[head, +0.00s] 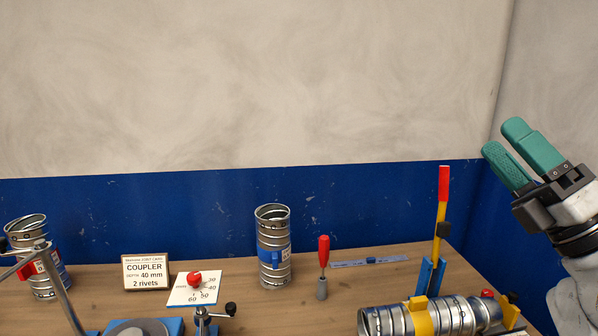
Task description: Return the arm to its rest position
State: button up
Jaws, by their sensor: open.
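My gripper (507,152) is at the right edge of the head view, raised well above the bench. Its two green fingers point up and to the left. The fingers are apart, with nothing between them. My wrist and part of the arm show below it at the right edge; the rest of the arm is out of view.
The wooden bench (225,270) holds a blue-banded spiral duct (273,245), a red-handled tool (323,265), a lying duct (440,318), an upright red-tipped lever (442,205), a coupler card (146,272) and a red-banded duct (38,262). The air above the bench is clear.

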jog(key=d+f+m+h, duration=0.45)
jog(key=m+h, duration=0.55)
jog(key=m, duration=0.3)
jog(key=d+f+m+h, duration=0.4)
jog(key=f+m+h, duration=0.2)
jog(key=m+h, duration=0.6)
notch_tip(320, 180, down, 16)
jog(key=s+a+m+g+y, duration=0.1)
jog(key=s+m+g+y, duration=0.1)
jog(key=m+g, duration=0.4)
jog(key=s+a+f+m+g+y, duration=0.1)
jog(key=s+a+f+g+y, duration=0.3)
jog(key=s+f, duration=0.6)
jog(key=s+a+f+g+y, duration=0.3)
jog(key=s+a+f+g, duration=0.35)
jog(key=f, duration=0.65)
jog(key=s+d+f+g+b, duration=0.1)
jog(key=s+f+g+b, duration=0.3)
jog(key=s+f+b, duration=0.6)
notch_tip(320, 180, down, 6)
jog(key=s, duration=0.2)
jog(key=shift+s+f, duration=0.2)
jog(key=shift+s, duration=0.1)
